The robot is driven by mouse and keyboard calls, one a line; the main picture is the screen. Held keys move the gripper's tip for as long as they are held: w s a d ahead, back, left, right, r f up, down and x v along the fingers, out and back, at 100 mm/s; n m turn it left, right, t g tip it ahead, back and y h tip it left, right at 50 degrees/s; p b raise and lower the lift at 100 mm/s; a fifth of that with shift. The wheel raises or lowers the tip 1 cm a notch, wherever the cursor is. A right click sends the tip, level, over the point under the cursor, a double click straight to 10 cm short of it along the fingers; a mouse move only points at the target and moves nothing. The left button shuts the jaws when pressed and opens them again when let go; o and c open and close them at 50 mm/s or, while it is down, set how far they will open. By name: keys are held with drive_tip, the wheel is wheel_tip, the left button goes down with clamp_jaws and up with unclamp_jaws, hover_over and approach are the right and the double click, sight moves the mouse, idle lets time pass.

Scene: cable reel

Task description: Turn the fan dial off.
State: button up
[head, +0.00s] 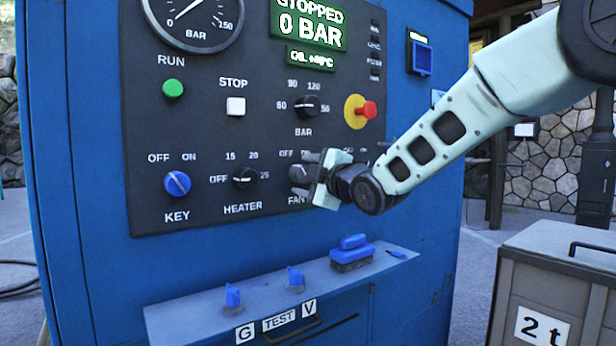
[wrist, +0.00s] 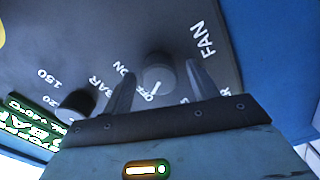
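The fan dial (head: 298,173) is a dark round knob at the lower right of the black control panel, above the FAN label and below the OFF and ON marks. My gripper (head: 310,180) is right in front of it and partly hides it and its labels. In the wrist view the dial (wrist: 157,70) shows between the two fingertips of my gripper (wrist: 161,68). The fingers are apart, with a gap visible on both sides of the dial. A white mark shows at the dial near the OFF text, but I cannot tell its setting surely.
The heater dial (head: 245,178) and blue key switch (head: 177,183) are left of the fan dial. The pressure dial (head: 307,106) and red emergency button (head: 366,109) are above. A shelf (head: 200,312) with blue items juts out below. A grey box (head: 560,262) stands at right.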

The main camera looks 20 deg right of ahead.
drive_tip(key=shift+s, duration=0.1)
drive_tip(key=p+v, duration=0.1)
drive_tip(key=v, duration=1.6)
drive_tip(key=shift+s, duration=0.1)
